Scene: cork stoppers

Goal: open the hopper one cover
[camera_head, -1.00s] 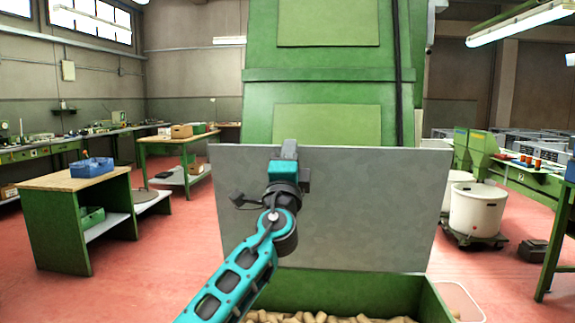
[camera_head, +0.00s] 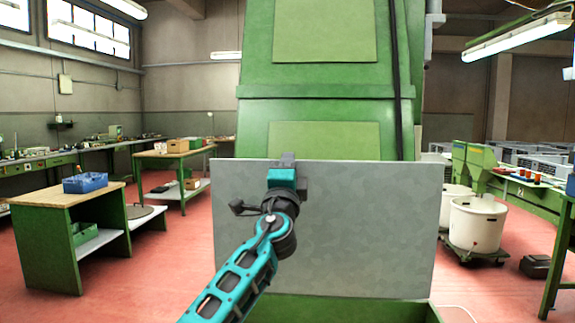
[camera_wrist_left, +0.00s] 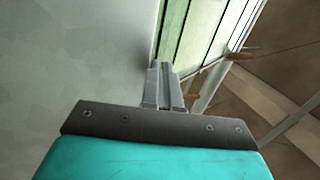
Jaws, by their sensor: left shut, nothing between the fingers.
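The grey hopper cover (camera_head: 365,225) stands raised, nearly upright, in front of the green machine (camera_head: 318,120). Its face fills the left of the left wrist view (camera_wrist_left: 70,60). The green hopper (camera_head: 340,310) shows only as a rim at the bottom of the head view; its inside is out of view. My left gripper (camera_head: 287,160) is at the upper left of the cover, near its top edge. Its fingers (camera_wrist_left: 165,85) are shut with nothing between them. I cannot tell whether they touch the cover. My right gripper is not in view.
A wooden-topped green bench (camera_head: 70,192) with a blue bin (camera_head: 86,183) stands at the left. White tubs (camera_head: 477,222) on a dolly stand right of the cover. Red floor is open on both sides.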

